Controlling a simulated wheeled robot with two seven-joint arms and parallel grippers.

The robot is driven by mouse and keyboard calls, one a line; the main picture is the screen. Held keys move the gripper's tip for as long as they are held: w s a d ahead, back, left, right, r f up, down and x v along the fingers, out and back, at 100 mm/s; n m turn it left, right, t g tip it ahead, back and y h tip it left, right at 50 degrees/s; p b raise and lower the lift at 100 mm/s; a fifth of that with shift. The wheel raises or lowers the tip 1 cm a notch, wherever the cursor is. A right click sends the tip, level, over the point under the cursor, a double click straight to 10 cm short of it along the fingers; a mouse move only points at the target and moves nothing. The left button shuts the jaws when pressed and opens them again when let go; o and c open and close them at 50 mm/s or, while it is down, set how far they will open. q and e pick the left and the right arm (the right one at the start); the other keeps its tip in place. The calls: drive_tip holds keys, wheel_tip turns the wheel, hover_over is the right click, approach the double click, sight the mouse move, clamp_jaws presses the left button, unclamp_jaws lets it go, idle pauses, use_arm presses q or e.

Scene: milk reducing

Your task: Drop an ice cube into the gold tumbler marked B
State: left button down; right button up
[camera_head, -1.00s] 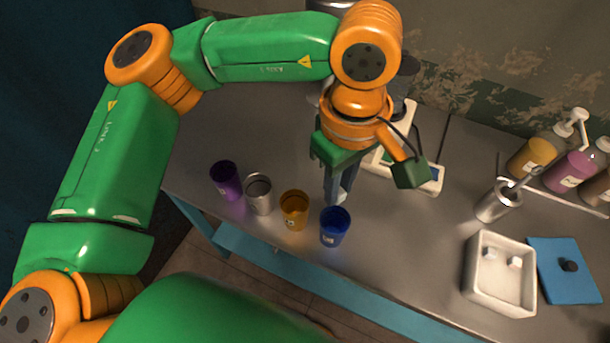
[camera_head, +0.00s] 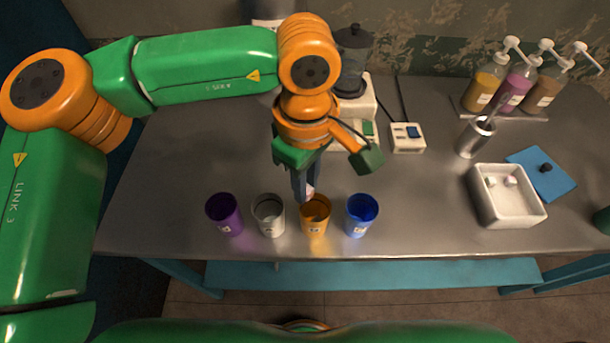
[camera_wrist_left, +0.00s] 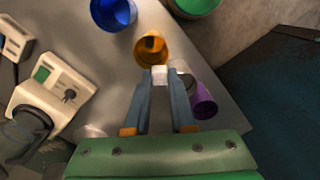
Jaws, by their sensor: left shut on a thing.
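My left gripper (camera_head: 308,194) points down at the back rim of the gold tumbler (camera_head: 315,222). It is shut on a small whitish ice cube (camera_head: 310,191). In the left wrist view the ice cube (camera_wrist_left: 160,75) sits between the fingertips, by the rim of the gold tumbler (camera_wrist_left: 150,54). The gold tumbler stands upright with its mouth open; the letter on its pale label is too small to read. Two more ice cubes (camera_head: 510,181) lie in the white tray (camera_head: 510,211). My right gripper is not in view.
Purple (camera_head: 225,214) and silver (camera_head: 269,215) tumblers stand left of the gold one, a blue tumbler (camera_head: 361,215) right, all near the table's front edge. A blender (camera_head: 352,60) and pump bottles (camera_head: 485,88) stand behind. The table between blue tumbler and tray is clear.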

use_arm(q)
drive_tip(key=shift+a+f, duration=0.1)
drive_tip(key=shift+f, duration=0.05)
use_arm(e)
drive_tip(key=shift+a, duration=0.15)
use_arm(q)
drive_tip(key=c, duration=0.7)
unclamp_jaws()
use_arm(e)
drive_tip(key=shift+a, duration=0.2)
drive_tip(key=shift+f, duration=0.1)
use_arm(q)
wheel_tip(320, 180, up, 6)
drive_tip(key=shift+r, duration=0.2)
drive_tip(key=shift+s+r, duration=0.1)
drive_tip(key=shift+r, duration=0.3)
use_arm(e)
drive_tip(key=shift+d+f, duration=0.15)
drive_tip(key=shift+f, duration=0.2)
